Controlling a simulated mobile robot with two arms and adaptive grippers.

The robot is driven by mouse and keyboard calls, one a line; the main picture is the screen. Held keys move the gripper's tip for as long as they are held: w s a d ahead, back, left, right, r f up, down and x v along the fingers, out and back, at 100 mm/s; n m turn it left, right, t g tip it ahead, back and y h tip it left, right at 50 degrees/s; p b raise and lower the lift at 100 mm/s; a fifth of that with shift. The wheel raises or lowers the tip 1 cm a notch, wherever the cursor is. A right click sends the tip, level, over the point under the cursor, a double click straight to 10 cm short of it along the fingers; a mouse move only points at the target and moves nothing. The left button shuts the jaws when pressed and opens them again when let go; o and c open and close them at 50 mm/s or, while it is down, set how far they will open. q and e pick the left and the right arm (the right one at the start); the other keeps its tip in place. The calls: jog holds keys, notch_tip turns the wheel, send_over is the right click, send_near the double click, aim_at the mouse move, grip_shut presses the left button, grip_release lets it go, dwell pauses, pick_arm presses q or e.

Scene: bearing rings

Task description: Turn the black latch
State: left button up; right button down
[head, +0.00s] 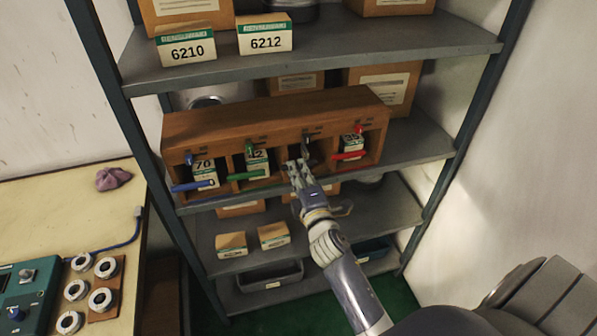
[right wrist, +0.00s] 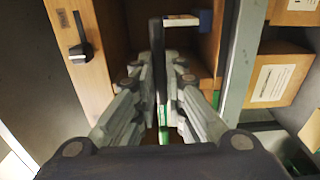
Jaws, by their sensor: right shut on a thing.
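The wooden rack (head: 270,110) on the shelf has several compartments with coloured latches and bars. The black latch (head: 306,142) is on the upper rail above the third compartment; it also shows at the left of the right wrist view (right wrist: 80,46), apart from the fingers. My right gripper (head: 298,168) is in front of that compartment. In the right wrist view its fingers are shut on a dark bar (right wrist: 158,70) that runs between them. The fingers hide most of the bar in the head view. My left gripper is not in view.
A blue bar (head: 193,186), green bar (head: 246,176) and red bar (head: 349,155) cross neighbouring compartments. Numbered boxes (head: 186,50) stand on the shelf above, small boxes (head: 231,244) below. A table (head: 50,205) with several rings is at the left.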

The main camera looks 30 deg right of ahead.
jog(key=shift+f, duration=0.1)
dwell(0.4)
jog(key=c, duration=1.6)
grip_release()
jog(key=shift+c, duration=0.2)
jog(key=v, duration=0.7)
jog(key=shift+s, duration=0.25)
